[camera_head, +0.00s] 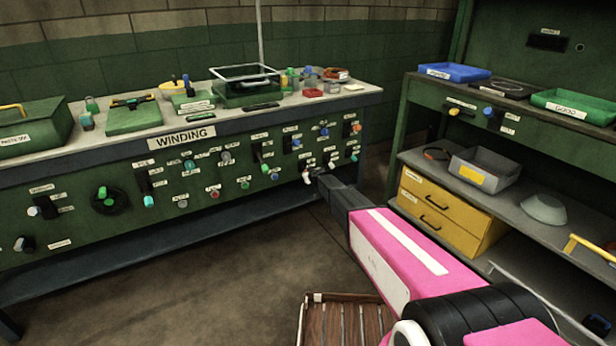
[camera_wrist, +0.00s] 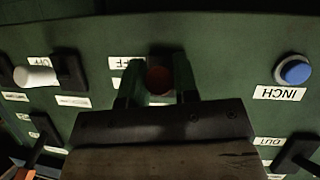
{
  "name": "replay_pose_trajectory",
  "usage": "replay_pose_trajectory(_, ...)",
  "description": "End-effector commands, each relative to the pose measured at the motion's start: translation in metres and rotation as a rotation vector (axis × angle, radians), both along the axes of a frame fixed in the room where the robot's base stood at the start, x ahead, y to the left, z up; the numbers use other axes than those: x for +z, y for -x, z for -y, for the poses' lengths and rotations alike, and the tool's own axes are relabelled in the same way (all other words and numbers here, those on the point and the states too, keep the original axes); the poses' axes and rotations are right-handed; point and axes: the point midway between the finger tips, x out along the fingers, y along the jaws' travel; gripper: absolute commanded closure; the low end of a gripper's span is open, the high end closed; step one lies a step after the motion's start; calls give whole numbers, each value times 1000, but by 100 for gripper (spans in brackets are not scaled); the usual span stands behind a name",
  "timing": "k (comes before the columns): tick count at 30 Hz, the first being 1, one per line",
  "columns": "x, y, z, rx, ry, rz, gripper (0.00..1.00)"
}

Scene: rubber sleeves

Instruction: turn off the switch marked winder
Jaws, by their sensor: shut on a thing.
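The green control panel (camera_head: 225,175) under the WINDING sign carries several knobs and small white labels, too small to read in the head view. My gripper (camera_head: 319,173) reaches its lower right part. In the wrist view, upside down, my gripper (camera_wrist: 159,82) has its two dark fingers on either side of a dark red round knob (camera_wrist: 160,79) and is shut on it. Small labels lie beside that knob, partly covered by a finger. A label reading winder cannot be made out. The knob's turned position is not clear.
In the wrist view a white knob (camera_wrist: 36,76) under an OFF label is at left, and a blue button (camera_wrist: 296,70) by INCH is at right. Other black switches (camera_wrist: 296,153) are close.

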Motion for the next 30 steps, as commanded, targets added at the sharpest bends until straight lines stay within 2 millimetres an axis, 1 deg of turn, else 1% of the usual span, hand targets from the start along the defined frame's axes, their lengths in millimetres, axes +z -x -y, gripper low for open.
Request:
replay_pose_trajectory(10, -1, 0, 0, -2, -3, -2, 96)
replay_pose_trajectory(11, -1, 0, 0, -2, -3, -2, 69)
replay_pose_trajectory(12, -1, 0, 0, -1, -4, -2, 56)
replay_pose_trajectory(13, -1, 0, 0, -1, -4, -2, 46)
replay_pose_trajectory(23, 0, 1, 0, -1, -2, -1, 46)
replay_pose_trajectory(26, 2, 5, 2, -1, -2, -1, 46)
replay_pose_trajectory(30, 9, 17, 8, -1, -2, -1, 46)
